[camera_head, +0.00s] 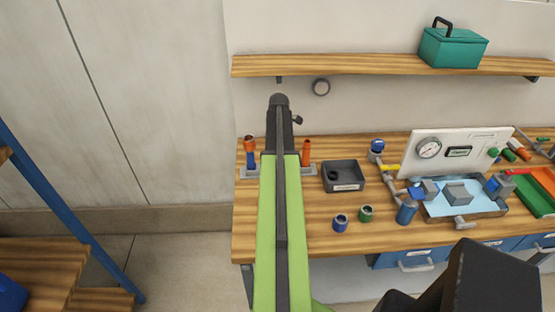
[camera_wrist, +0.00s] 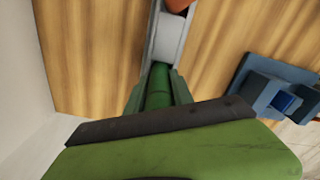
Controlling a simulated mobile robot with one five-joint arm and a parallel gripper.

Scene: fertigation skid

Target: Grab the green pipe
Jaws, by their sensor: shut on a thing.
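The green pipe (camera_wrist: 157,92) shows in the wrist view, upper middle, between the two fingers of my gripper (camera_wrist: 158,82), which are shut on it. Its far end meets the grey pipe rack (camera_wrist: 168,42), so I cannot tell whether it is still seated there. In the head view my green and black arm covers the middle of the rack (camera_head: 250,172) and hides the green pipe and my fingers. An orange-topped blue pipe (camera_head: 250,150) stands at the rack's left end, and an orange pipe (camera_head: 306,153) stands at its right.
A dark tray (camera_head: 343,177) sits right of the rack. Blue (camera_head: 340,222) and green (camera_head: 365,214) fittings stand in front. A gauge panel (camera_head: 455,150) and blue valve assembly (camera_head: 455,195) fill the bench's right. A shelf (camera_head: 360,65) with a teal toolbox (camera_head: 453,48) hangs above.

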